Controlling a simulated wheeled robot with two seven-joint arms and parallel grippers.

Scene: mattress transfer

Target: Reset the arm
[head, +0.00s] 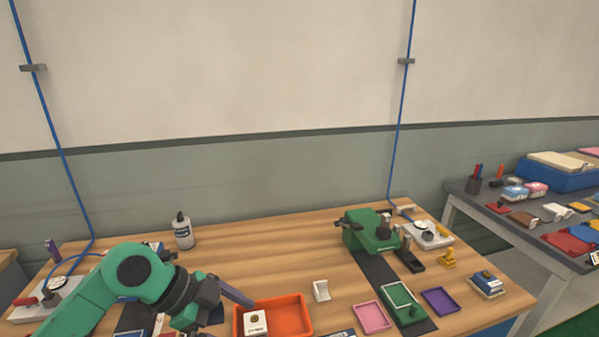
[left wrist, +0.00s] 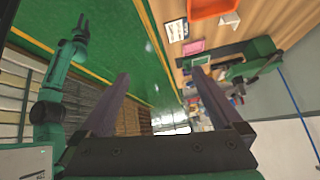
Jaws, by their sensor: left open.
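My left gripper (head: 237,290) comes in from the left in the head view, above the table beside the orange tray (head: 299,316). It is open and empty. In the left wrist view its two fingers (left wrist: 160,85) stand wide apart with nothing between them. My right gripper does not show in the head view.
The wooden table (head: 280,262) holds a white bottle (head: 184,233), a green machine (head: 368,232), a pink tray (head: 371,317), a green tray (head: 401,302) and a purple tray (head: 440,300). A grey side table (head: 515,238) with many items stands at the right. The table's middle back is clear.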

